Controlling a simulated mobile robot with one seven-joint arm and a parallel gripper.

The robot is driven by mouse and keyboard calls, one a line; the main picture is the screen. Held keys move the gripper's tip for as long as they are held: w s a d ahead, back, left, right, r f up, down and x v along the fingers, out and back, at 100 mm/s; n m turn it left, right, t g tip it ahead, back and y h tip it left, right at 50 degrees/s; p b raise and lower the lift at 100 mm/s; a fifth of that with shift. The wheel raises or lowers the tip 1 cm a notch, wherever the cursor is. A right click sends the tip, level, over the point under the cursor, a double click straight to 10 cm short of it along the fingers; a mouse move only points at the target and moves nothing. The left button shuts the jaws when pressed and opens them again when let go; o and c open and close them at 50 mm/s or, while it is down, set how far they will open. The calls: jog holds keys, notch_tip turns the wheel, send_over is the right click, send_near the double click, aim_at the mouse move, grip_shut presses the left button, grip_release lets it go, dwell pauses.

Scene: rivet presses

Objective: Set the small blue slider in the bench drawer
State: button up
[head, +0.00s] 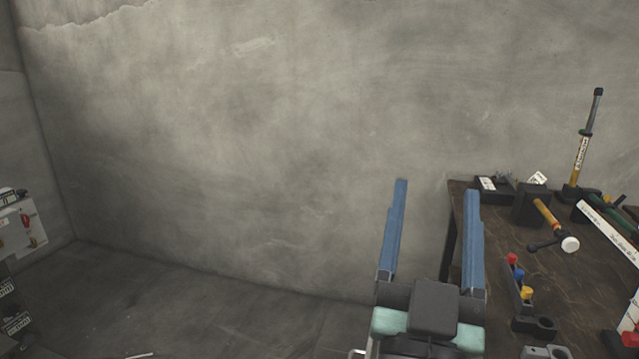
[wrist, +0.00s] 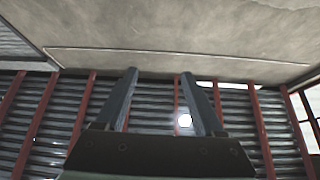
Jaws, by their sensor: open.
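My gripper (head: 436,187) is raised in front of the wall, left of the bench (head: 490,240), with its two blue fingers spread and nothing between them. In the wrist view my gripper (wrist: 160,73) is also open and empty. A small blue piece (head: 519,274) sits between a red knob (head: 513,259) and a yellow knob (head: 526,292) on a dark holder on the bench. I cannot tell whether the blue piece is the slider. No bench drawer shows in either view.
The bench carries an upright yellow-and-black tool (head: 583,145), a yellow-handled press part (head: 546,212) and a long white strip (head: 606,228). Left of the bench, the floor (head: 190,300) is mostly clear. A panel with a red part (head: 20,230) stands at the far left.

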jog(key=s+a+r+n+t+y, duration=0.2)
jog(key=s+a+r+y, duration=0.1)
jog(key=r, duration=0.5)
jog(key=s+a+r+n+t+y, duration=0.2)
jog(key=s+a+r+y, duration=0.2)
jog(key=a+r, duration=0.4)
jog(key=shift+s+r+y, duration=0.3)
jog(key=shift+s+r, duration=0.2)
jog(key=shift+s, duration=0.1)
notch_tip(320, 180, up, 21)
jog(key=p, duration=2.1)
jog(key=shift+r, duration=0.15)
jog(key=shift+c, duration=0.3)
jog(key=shift+r+p, duration=0.1)
jog(key=shift+p, duration=0.2)
jog(key=shift+c, duration=1.3)
jog(key=shift+f, duration=0.2)
